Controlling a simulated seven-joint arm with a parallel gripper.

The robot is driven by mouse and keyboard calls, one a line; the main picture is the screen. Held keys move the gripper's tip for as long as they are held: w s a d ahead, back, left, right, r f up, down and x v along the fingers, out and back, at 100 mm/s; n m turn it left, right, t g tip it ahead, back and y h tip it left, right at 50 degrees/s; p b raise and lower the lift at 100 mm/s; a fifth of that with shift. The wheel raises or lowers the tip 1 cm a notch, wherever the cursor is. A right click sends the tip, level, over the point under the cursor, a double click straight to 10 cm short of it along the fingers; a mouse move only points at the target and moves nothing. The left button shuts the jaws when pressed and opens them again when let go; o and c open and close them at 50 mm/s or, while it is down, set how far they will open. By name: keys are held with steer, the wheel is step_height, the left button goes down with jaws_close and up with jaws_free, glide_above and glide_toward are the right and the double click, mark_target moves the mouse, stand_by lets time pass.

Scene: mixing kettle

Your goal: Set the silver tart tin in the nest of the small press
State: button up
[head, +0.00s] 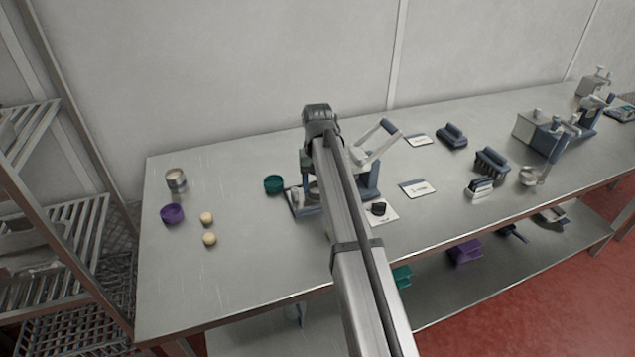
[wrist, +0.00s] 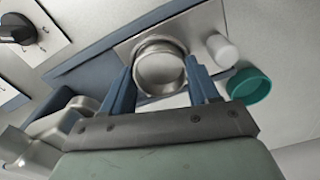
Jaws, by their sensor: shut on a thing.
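The silver tart tin (wrist: 160,72) is between the two blue fingers of my gripper (wrist: 162,88) in the wrist view, and the gripper is shut on it. The tin is over the pale metal base plate of the small press (wrist: 124,50). I cannot tell whether the tin touches the nest, as the tin and fingers cover it. In the head view the small press (head: 370,178) stands mid-table with its light handle raised, partly hidden behind my arm.
A green tin (wrist: 249,85) and a white cylinder (wrist: 222,49) are close beside the fingers. A purple tin (head: 172,214), dough balls (head: 207,218) and a metal cup (head: 176,180) stand at the left.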

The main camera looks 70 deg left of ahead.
stand_by(0.3)
steer(key=o, duration=1.1)
steer(key=shift+o, duration=0.6)
step_height(320, 180, up, 7)
steer(key=shift+d, duration=0.1)
stand_by(0.3)
